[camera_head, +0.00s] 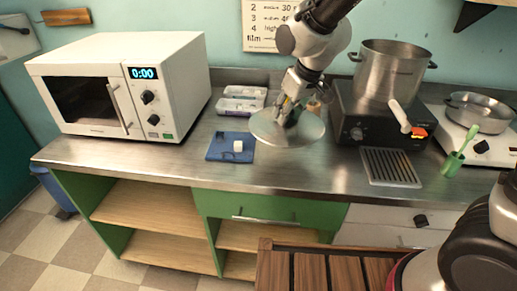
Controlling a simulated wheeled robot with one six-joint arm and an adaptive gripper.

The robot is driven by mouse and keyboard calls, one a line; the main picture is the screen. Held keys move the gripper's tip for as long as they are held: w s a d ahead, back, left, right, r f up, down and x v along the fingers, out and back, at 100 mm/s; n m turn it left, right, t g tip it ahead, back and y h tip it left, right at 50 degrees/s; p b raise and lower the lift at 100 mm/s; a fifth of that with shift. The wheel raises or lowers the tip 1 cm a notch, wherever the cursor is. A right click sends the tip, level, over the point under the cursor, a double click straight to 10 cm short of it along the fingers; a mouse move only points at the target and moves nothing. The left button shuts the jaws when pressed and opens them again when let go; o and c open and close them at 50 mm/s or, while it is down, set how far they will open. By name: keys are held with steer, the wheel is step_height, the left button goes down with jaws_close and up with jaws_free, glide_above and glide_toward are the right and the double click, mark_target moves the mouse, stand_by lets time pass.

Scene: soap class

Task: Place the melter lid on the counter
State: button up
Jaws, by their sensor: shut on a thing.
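The melter lid (309,132) is a round, grey, partly see-through disc. My gripper (289,113) is shut on its top at the middle and holds it over the metal counter (300,173), left of the melter. Whether the lid touches the counter or hangs just above it I cannot tell. The melter is a black box (352,128) with a tall steel pot (388,72) on it, and the pot stands open at the top. The fingertips are small and partly hidden against the lid.
A blue mat (217,153) with a white cube (238,146) lies left of the lid. White trays (241,99) stand behind. A drain grate (390,168) lies in front of the melter. A white microwave (180,80) is at left; a shallow pan (478,113) on a hotplate is at right.

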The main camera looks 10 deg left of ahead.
mark_target(294, 126)
step_height(294, 126, down, 10)
steer(key=shift+s+d+f, duration=0.1)
jaws_close()
steer(key=o, duration=1.2)
jaws_free()
steer(key=shift+r, duration=0.45)
steer(key=v, duration=1.1)
steer(key=shift+d+r, duration=0.1)
steer(key=shift+d, duration=0.05)
